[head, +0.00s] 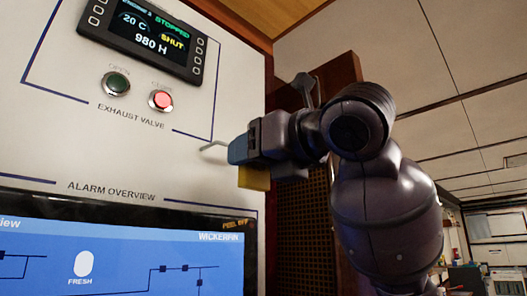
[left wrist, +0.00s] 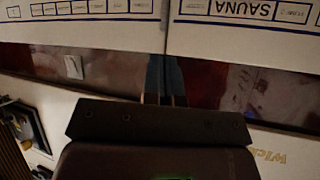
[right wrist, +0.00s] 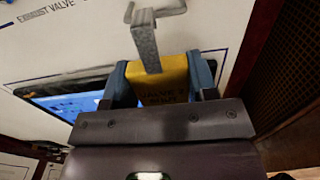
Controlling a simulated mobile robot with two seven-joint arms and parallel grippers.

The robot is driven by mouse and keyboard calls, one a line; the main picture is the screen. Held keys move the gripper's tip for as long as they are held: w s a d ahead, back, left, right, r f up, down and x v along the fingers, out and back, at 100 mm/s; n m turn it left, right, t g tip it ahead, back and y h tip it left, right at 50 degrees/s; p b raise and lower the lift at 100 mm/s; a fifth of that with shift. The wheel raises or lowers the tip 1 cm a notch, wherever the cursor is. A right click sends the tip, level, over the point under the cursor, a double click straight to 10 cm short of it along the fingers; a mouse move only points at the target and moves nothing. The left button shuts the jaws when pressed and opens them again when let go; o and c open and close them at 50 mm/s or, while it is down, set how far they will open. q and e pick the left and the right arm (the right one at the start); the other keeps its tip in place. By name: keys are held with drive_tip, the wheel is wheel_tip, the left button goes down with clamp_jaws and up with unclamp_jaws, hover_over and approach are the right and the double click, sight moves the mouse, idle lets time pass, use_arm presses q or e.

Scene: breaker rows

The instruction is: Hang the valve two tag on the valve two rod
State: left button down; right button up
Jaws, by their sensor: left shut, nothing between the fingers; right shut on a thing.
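My right gripper (head: 240,152) is shut on a yellow tag (head: 254,178), just in front of the panel below the exhaust valve buttons. In the right wrist view the tag (right wrist: 162,92) sits between the blue fingers; its dark lettering is hard to read but seems to include a 2. A grey metal strip (right wrist: 148,45) overlaps the tag's upper edge and meets a bent grey rod (right wrist: 165,13). I cannot tell whether the strip hangs on the rod. A bent grey piece (head: 213,146) shows left of the fingertips in the head view. My left gripper (left wrist: 166,80) is shut and empty.
The panel carries a display (head: 147,32), a green button (head: 117,83), a red button (head: 161,100) and a large blue screen (head: 110,262). A wooden post (head: 338,75) and dark grille (head: 318,225) stand to the right. White labelled panels (left wrist: 85,28) face my left wrist.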

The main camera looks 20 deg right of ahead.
drive_tip(key=shift+p+x, duration=0.3)
drive_tip(key=shift+x, duration=2.65)
drive_tip(key=shift+f, duration=0.55)
drive_tip(key=o, duration=1)
drive_tip(key=shift+s+b, duration=0.1)
drive_tip(key=shift+b, duration=0.2)
